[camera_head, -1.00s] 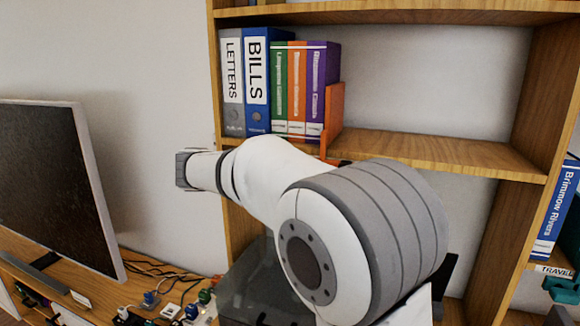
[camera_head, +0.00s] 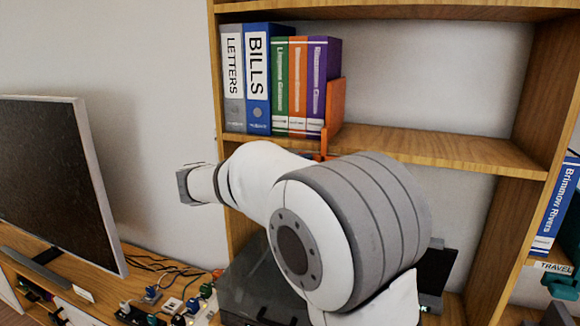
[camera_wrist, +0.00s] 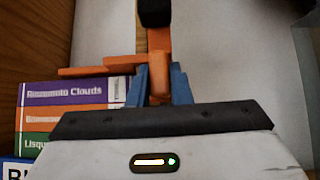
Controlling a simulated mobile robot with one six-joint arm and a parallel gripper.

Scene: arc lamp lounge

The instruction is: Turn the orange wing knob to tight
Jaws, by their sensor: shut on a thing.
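An orange bookend clamp (camera_head: 335,103) stands on the shelf against the right end of the row of books. An orange upright part of it shows at the shelf's front edge, just above my arm. In the wrist view the clamp (camera_wrist: 158,42) has a dark pad at the top. The orange wing knob (camera_wrist: 159,84) sits between the two blue fingertips of my gripper (camera_wrist: 159,90), which is shut on it. Its wings are mostly hidden by the fingers, so its exact angle is unclear. My arm hides the gripper in the head view.
Several binders and books, including the BILLS binder (camera_head: 256,80), stand left of the clamp. The shelf (camera_head: 430,148) right of it is bare. A monitor (camera_head: 55,180) stands at the left. A smoky-lidded box (camera_head: 260,285) lies below my arm.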

